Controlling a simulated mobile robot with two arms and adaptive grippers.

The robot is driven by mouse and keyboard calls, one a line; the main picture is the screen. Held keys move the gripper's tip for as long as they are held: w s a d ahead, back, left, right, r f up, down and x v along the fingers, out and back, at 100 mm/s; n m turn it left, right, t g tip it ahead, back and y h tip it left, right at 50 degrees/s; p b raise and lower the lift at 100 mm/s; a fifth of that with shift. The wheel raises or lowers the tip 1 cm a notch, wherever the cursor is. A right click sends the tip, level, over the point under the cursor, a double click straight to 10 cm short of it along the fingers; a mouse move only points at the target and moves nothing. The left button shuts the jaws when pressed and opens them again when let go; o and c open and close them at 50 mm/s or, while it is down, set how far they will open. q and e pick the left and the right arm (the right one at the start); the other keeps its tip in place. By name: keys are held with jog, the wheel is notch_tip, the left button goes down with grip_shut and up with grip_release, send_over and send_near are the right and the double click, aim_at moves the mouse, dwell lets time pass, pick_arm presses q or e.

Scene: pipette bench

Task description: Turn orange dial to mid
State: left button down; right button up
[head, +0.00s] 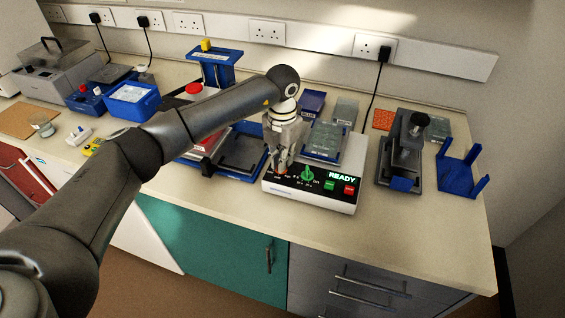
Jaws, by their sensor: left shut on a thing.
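A white device (314,202) with a black front panel stands near the bench's front edge, and its display reads READY. My left gripper (282,166) points down at the left end of this panel. Its fingers are shut on what appears to be the orange dial, which they mostly hide; its pointer cannot be read. A green dial (308,175) stands just right of the fingers, apart from them. Green (329,184) and red (349,189) buttons are at the panel's right. My right gripper is out of view.
A dark grey stand with a black knob (420,120) and a blue holder (461,176) are to the right. The bench front at right is clear.

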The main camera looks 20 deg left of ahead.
pick_arm(q)
jog(key=shift+a+n+b, duration=0.1)
jog(key=shift+n+b, duration=0.55)
jog(key=shift+n, duration=1.25)
jog(key=c, duration=1.6)
grip_release()
jog(key=shift+r, duration=0.1)
notch_tip(320, 180, up, 12)
jog(key=shift+f, duration=0.2)
